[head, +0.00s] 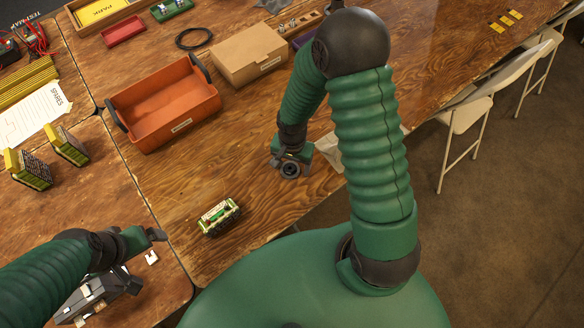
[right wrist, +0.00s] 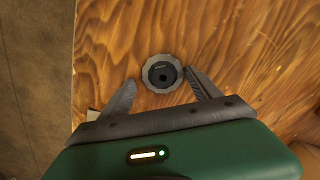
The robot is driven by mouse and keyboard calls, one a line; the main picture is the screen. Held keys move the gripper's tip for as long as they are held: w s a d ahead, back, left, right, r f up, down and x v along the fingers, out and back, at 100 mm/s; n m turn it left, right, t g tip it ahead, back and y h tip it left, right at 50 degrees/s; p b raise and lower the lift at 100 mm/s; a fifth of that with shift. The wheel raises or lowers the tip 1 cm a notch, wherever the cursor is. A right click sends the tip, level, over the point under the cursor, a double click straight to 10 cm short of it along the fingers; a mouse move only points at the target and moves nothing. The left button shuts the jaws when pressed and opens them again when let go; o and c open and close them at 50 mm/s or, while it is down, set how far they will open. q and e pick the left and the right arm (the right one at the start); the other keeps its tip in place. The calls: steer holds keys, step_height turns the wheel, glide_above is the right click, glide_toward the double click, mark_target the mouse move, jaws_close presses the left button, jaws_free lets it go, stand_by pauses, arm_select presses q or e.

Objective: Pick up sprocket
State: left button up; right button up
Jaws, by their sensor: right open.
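The sprocket (right wrist: 162,74) is a grey toothed ring with a dark hub, lying flat on the wooden table in the right wrist view. My right gripper (right wrist: 160,78) is open, with one finger on each side of it. Gaps show between the fingers and the ring, so I see no grip. In the head view the sprocket (head: 290,170) is a small dark ring at the tip of my right gripper (head: 291,163). My left gripper (head: 150,243) is at the lower left, far from the sprocket; its jaw state is unclear.
A small green-and-cream module (head: 219,217) stands left of the sprocket. An orange bin (head: 165,103) and a cardboard box (head: 249,55) lie further back. A whitish item (head: 329,152) sits right of my right gripper, near the table edge. Folding chairs (head: 465,115) stand beyond it.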

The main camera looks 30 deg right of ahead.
steer(key=shift+w+a+r, duration=0.1)
steer(key=shift+a, duration=0.6)
steer(key=c, duration=1)
steer(key=shift+d, duration=0.2)
steer(key=c, duration=0.5)
steer(key=shift+d, duration=0.2)
